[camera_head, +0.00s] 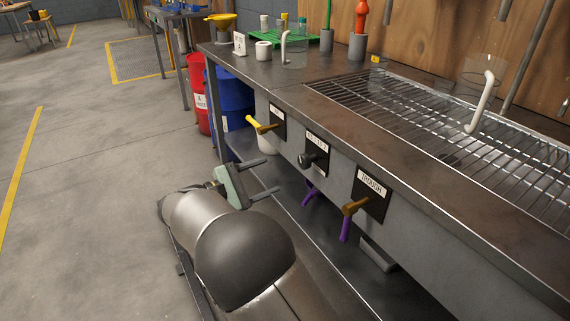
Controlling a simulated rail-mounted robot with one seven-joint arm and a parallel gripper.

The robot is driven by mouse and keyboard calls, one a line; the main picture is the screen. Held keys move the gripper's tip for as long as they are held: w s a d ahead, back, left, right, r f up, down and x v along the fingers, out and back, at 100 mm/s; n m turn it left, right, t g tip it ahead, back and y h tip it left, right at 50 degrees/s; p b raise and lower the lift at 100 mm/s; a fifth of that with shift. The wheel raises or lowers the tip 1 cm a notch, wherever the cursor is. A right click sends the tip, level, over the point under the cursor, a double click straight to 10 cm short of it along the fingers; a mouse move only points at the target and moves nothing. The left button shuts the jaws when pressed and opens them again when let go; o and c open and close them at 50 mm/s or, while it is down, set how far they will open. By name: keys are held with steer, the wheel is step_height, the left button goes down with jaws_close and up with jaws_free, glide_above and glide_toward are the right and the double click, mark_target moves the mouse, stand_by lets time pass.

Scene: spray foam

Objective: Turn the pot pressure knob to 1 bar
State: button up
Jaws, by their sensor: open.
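The knob (319,158) is small, round and black. It sits on the middle black panel (316,142) of the bench front, under a white label too small to read surely. Its pointer and any scale cannot be made out. My gripper (273,175) is open and empty, with two dark parallel fingers on a pale green body. In the picture it is left of and slightly below the knob, apart from it, with its fingers pointing right towards the bench front.
A yellow-handled valve (260,125) is left of the knob. A metal grate (450,130) and containers are on the bench (275,84). Red (197,85) and blue (233,97) drums stand at its end.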

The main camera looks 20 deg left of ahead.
steer(key=v, duration=0.5)
steer(key=shift+s+p, duration=0.1)
steer(key=shift+p, duration=0.25)
